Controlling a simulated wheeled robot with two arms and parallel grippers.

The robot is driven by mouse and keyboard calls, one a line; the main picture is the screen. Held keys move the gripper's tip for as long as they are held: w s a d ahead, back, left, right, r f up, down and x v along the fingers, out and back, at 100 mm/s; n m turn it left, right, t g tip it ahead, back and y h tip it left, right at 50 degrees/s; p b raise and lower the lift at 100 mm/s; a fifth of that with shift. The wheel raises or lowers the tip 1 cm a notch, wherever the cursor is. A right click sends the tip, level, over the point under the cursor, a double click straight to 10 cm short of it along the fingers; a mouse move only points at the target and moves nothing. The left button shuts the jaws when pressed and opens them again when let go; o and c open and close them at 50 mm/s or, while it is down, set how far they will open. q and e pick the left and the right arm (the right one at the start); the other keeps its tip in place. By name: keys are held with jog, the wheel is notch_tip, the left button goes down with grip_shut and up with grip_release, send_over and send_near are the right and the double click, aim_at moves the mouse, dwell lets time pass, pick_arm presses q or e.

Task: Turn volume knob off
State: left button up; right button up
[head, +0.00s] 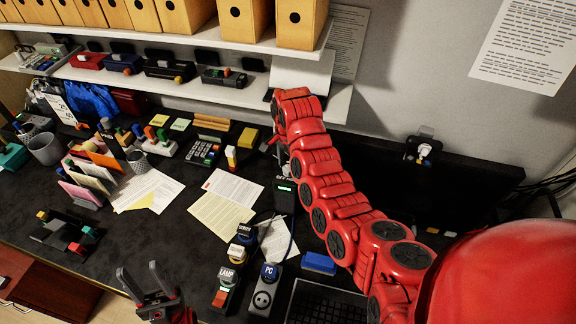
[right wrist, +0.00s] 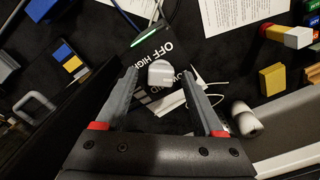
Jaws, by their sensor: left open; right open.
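The volume knob (right wrist: 161,74) is a small pale grey cap in the right wrist view. It stands on a dark box with the printed words "OFF HIGH" (right wrist: 163,48). In the head view this dark box (head: 284,197) stands on the desk below my right arm; the knob itself is hidden there. My right gripper (right wrist: 160,72) is open. The knob appears between its two fingertips, with gaps on both sides; I cannot tell whether the tips are level with it. My left gripper (head: 150,283) is open and empty at the front edge of the desk.
Labelled switches, such as the lamp switch (head: 227,287) and the PC socket (head: 265,286), stand in front of the box. Papers (head: 228,199) lie to its left. A shelf (head: 230,92) and a dark monitor (head: 440,185) are close to my right arm.

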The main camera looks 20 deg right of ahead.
grip_shut()
dwell(0.3)
jog(key=shift+a+n, duration=0.1)
jog(key=shift+n, duration=0.2)
jog(key=shift+n, duration=0.9)
jog(key=n, duration=0.8)
jog(key=shift+n, duration=2.2)
